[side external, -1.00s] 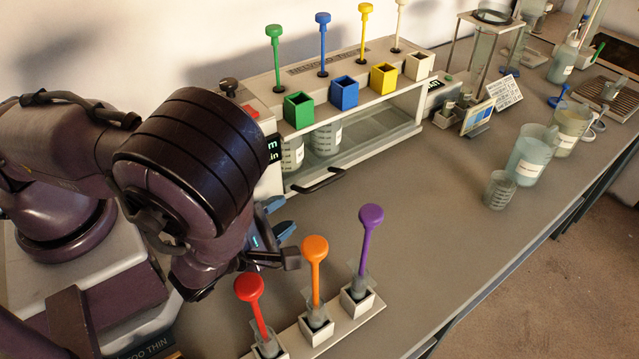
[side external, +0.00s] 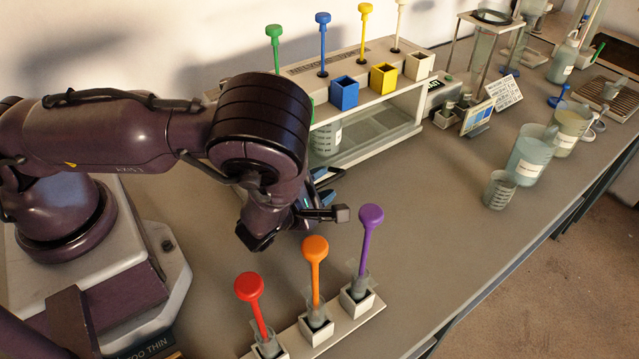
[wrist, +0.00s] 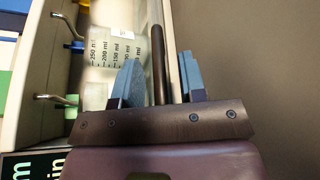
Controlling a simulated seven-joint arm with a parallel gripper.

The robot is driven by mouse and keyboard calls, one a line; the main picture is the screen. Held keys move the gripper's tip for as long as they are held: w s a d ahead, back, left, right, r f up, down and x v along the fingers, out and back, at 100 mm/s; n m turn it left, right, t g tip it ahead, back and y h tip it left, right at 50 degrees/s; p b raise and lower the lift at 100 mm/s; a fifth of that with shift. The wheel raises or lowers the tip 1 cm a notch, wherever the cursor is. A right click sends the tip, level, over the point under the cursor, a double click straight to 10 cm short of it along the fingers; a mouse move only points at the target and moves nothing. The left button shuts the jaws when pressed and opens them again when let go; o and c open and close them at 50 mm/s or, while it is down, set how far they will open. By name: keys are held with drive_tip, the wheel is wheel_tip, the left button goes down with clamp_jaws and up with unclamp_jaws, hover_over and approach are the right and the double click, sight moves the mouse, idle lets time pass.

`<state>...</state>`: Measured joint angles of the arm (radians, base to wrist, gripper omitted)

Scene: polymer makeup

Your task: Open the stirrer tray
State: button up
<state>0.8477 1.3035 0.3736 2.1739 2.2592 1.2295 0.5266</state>
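The stirrer tray (side external: 372,135) is the clear-fronted drawer low in the white stirrer unit (side external: 405,112). Its black bar handle (wrist: 157,50) shows in the wrist view; my arm hides it in the side view. My gripper (wrist: 160,78) is open, with one blue finger on each side of the handle and a gap visible on both sides. In the side view my gripper (side external: 326,185) is low in front of the unit. A graduated beaker (wrist: 112,53) stands inside the unit behind the tray front.
A rack with red (side external: 249,287), orange (side external: 315,249) and purple (side external: 371,217) stirrers stands in front of my gripper. Beakers (side external: 530,155) and a small display (side external: 478,117) are at the right. The bench between the unit and those beakers is clear.

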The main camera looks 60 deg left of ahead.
clamp_jaws()
drive_tip(key=shift+d, duration=2.1)
unclamp_jaws()
drive_tip(key=shift+s, duration=0.15)
drive_tip(key=v, duration=0.5)
drive_tip(key=shift+r, duration=0.25)
wheel_tip(320, 180, up, 6)
drive_tip(key=shift+r, duration=0.25)
